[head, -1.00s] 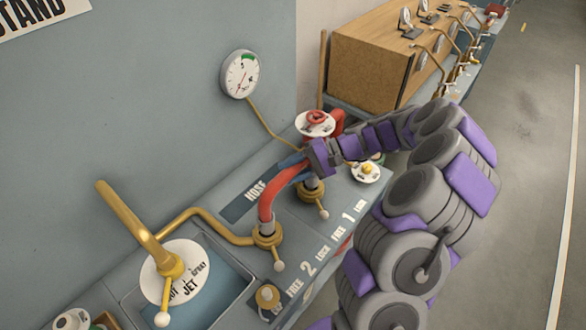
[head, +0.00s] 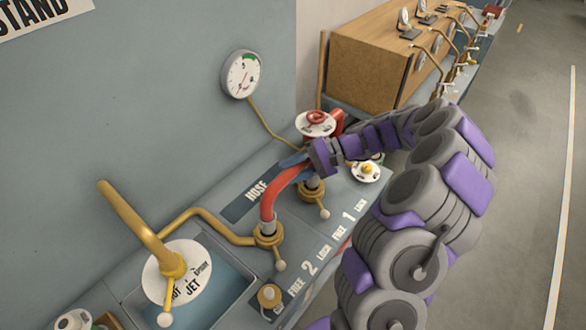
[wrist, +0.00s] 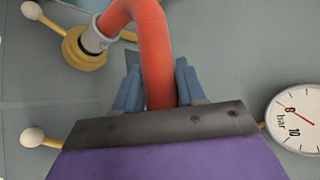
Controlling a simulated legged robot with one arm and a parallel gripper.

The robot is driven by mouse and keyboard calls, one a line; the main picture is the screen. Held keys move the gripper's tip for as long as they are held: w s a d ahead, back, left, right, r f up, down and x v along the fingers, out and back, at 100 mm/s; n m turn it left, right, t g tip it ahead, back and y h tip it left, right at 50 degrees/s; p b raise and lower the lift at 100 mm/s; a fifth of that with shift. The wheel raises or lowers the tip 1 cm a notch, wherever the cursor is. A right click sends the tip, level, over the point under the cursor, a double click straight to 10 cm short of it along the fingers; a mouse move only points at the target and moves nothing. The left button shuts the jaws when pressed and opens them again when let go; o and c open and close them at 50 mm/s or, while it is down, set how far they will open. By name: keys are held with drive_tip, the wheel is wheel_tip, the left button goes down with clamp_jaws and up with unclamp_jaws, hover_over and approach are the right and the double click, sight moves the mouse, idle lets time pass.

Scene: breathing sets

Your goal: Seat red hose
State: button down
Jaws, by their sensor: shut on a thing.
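The red hose (head: 276,192) arches from my gripper (head: 293,162) down to the brass socket marked 2 (head: 268,236). Its grey end collar (head: 268,222) meets the top of that socket and looks roughly upright; how deep it sits I cannot tell. In the wrist view my blue fingers (wrist: 158,88) are shut on the red hose (wrist: 150,45), one on each side. The grey collar (wrist: 94,38) and brass socket (wrist: 84,48) also show there. The socket's lever ends in a white knob (head: 280,266). Another brass socket (head: 311,190), by mark 1, stands below my gripper.
A pressure gauge (head: 240,74) hangs on the wall. A red handwheel (head: 316,118) lies behind my gripper. A brass jet pipe (head: 135,220) over a basin stands left, and a brass cap (head: 268,297) sits in front. A wooden cabinet (head: 380,60) is behind.

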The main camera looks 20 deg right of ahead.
drive_tip(key=shift+d+f, duration=0.1)
drive_tip(key=shift+d, duration=0.25)
drive_tip(key=shift+a+f, duration=0.15)
drive_tip(key=shift+f, duration=0.2)
drive_tip(key=shift+f+b, duration=0.7)
drive_tip(key=shift+f, duration=0.2)
drive_tip(key=c, duration=0.6)
unclamp_jaws()
drive_tip(key=shift+o, duration=0.2)
drive_tip(key=w+p+v, duration=0.1)
drive_tip(key=p+v, duration=0.2)
drive_tip(key=v, duration=1.4)
drive_tip(key=shift+s+d+p, duration=0.3)
drive_tip(key=shift+s, duration=0.2)
